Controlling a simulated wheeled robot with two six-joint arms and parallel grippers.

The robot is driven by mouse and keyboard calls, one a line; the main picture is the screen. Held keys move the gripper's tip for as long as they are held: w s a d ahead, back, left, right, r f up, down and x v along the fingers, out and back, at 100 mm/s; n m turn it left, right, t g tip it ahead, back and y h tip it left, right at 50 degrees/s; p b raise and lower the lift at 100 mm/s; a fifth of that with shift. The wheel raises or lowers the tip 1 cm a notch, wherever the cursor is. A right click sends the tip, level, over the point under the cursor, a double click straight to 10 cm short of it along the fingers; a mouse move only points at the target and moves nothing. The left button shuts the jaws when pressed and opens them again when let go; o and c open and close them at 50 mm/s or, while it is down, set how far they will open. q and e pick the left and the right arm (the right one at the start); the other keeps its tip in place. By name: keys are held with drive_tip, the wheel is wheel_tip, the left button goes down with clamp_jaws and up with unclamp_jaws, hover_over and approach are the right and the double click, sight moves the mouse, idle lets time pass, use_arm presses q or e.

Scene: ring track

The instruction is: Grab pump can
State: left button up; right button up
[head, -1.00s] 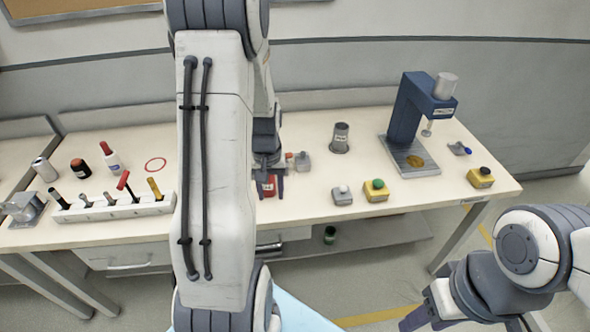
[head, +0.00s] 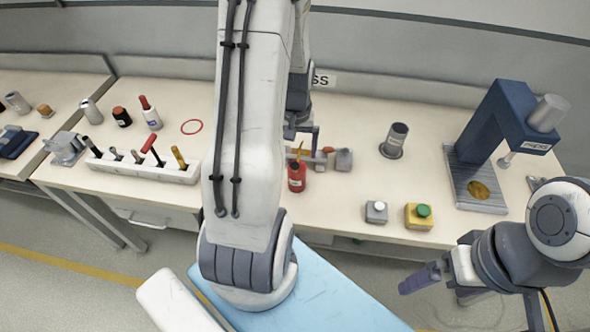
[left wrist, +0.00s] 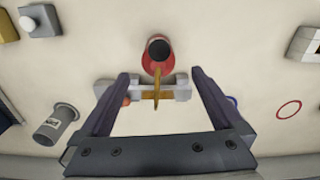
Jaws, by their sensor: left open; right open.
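The red pump can (head: 297,178) stands upright on the table, with a thin yellow-brown part at its top. In the left wrist view the red can (left wrist: 145,62) shows from above with a dark round top, just beyond the fingertips. My left gripper (head: 302,132) is open and empty, above and behind the can in the head view. Its two fingers (left wrist: 160,78) show wide apart in the left wrist view, with the yellow-brown part between their lines. My right gripper (head: 422,279) is open and off the table's front edge at the lower right.
A grey block with a red knob (head: 344,160) is close behind and right of the can. A grey cylinder (head: 396,138), button boxes (head: 418,215) and a blue press (head: 492,135) stand to the right. A white tool rack (head: 150,170) is left.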

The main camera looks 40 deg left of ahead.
use_arm(q)
wheel_tip(320, 180, down, 4)
drive_tip(key=shift+f, duration=0.1)
drive_tip(key=shift+w+f+p, duration=0.2)
drive_tip(key=shift+f+p, duration=0.7)
drive_tip(key=shift+f, duration=1.75)
drive_tip(key=c, duration=1.5)
drive_tip(key=shift+c, duration=0.3)
drive_tip(key=shift+r, duration=0.15)
